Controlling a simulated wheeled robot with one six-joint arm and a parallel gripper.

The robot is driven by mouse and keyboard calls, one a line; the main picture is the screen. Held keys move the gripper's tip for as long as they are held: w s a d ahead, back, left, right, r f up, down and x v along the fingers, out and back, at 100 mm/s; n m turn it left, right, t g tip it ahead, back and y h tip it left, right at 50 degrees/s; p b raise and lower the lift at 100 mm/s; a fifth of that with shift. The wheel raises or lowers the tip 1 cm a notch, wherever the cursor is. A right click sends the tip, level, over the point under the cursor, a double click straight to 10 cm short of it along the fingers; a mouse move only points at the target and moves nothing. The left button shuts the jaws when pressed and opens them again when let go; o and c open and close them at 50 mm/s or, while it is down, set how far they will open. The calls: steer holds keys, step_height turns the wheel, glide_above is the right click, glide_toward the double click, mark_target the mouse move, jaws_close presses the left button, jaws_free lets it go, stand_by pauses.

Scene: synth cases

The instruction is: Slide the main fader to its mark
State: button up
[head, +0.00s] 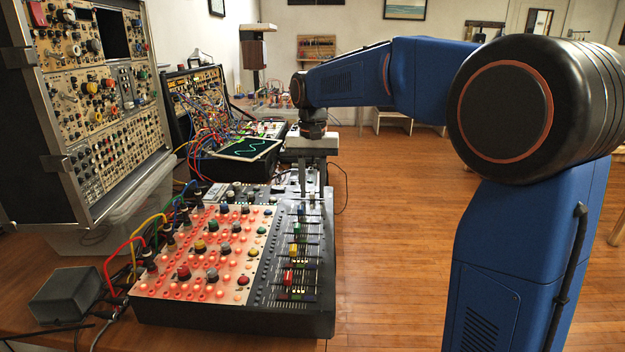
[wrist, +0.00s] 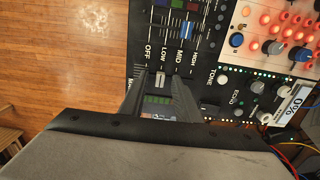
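The mixer's fader strip (head: 300,240) runs along the right side of the lit console in the head view. In the wrist view it carries the labels OFF, LOW, MID and HIGH. A pale fader cap (wrist: 160,80), apparently the main fader, shows between my fingertips. My gripper (head: 312,190) points down over the far end of the strip. In the wrist view my gripper (wrist: 159,80) has its two dark fingers apart, on either side of the pale cap, with apparent gaps. I cannot tell how deep the fingers reach. The fader's mark is not clear.
The red-lit knob panel (head: 205,250) lies left of the faders. A blue fader cap (wrist: 187,30) is near the pale one. A tilted oscilloscope screen (head: 248,148) and a patched synth (head: 205,105) stand behind. A white display reading 0% (wrist: 298,104) is at the right.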

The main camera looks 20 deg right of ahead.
mark_target(312, 192)
step_height(312, 192, up, 17)
steer(key=shift+r, duration=0.2)
stand_by(0.4)
steer(key=s+d+f+n+t, duration=0.1)
steer(key=s+d+f, duration=0.3)
steer(key=s, duration=0.5)
steer(key=s+d+f+n+t, duration=0.1)
steer(key=s+d+f, duration=0.1)
steer(key=s+f, duration=0.55)
steer(key=s+d+f+n+t, duration=0.1)
steer(key=s+d+f+t, duration=0.1)
steer(key=s+f, duration=1.4)
steer(key=shift+s+d+f+n+t, duration=0.15)
steer(key=shift+s+d+n+t, duration=0.2)
steer(key=shift+s+d, duration=0.4)
steer(key=shift+c, duration=0.3)
stand_by(1.5)
